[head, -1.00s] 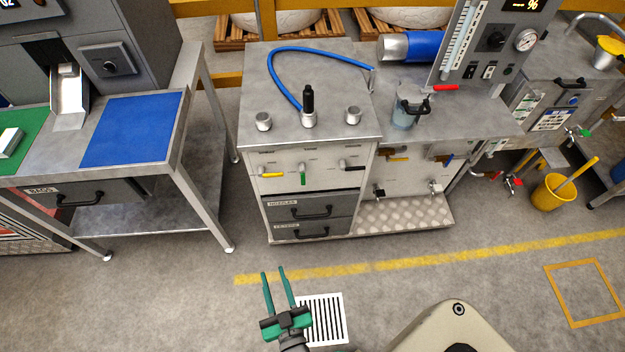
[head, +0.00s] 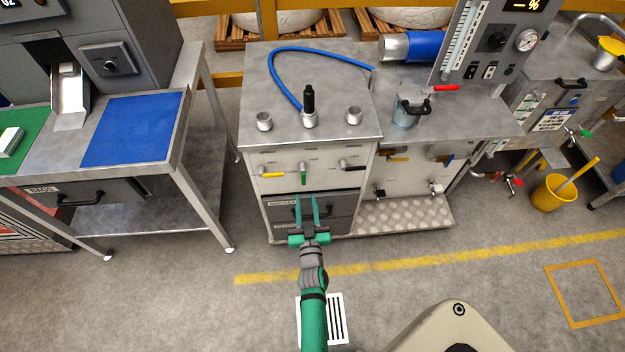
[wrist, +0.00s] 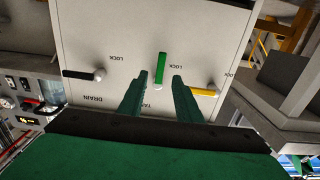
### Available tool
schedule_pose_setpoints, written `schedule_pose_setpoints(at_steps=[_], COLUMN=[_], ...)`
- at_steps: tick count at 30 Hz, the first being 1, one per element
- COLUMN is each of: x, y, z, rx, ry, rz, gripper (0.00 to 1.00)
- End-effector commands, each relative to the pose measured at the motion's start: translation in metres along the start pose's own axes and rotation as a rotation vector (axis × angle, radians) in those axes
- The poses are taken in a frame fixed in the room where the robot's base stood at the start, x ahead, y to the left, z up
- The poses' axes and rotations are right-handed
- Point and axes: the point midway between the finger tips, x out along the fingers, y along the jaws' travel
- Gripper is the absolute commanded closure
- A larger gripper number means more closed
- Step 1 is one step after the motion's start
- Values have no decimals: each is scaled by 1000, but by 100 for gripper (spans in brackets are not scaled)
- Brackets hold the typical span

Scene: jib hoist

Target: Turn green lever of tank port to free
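The green lever (head: 303,178) is the middle one of three on the front panel of the grey cabinet (head: 310,140). It hangs straight down in the head view. My gripper (head: 307,197) is open and empty, in front of the drawers just below the lever. In the wrist view its fingers (wrist: 160,76) stand apart to either side of the lever's line. They appear short of the panel; I cannot tell the exact gap.
A yellow lever (head: 271,174) and a black lever (head: 354,168) flank the green one. Drawers with black handles (head: 312,214) are below. A blue hose (head: 283,78) lies on the cabinet top. A workbench (head: 180,150) stands to the left. The floor in front is clear.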

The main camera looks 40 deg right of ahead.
Motion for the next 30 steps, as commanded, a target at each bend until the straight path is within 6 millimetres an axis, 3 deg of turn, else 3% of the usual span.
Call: schedule_pose_setpoints(at_steps=[6, 12, 26, 30], x=[39, 63, 74, 74], y=[1, 0, -2, -1], z=[-1, 0, 0, 0], rx=[1, -1, 1, 1], ry=[1, 0, 0, 0], rz=[1, -1, -1, -1], gripper=[69, 69, 69, 97])
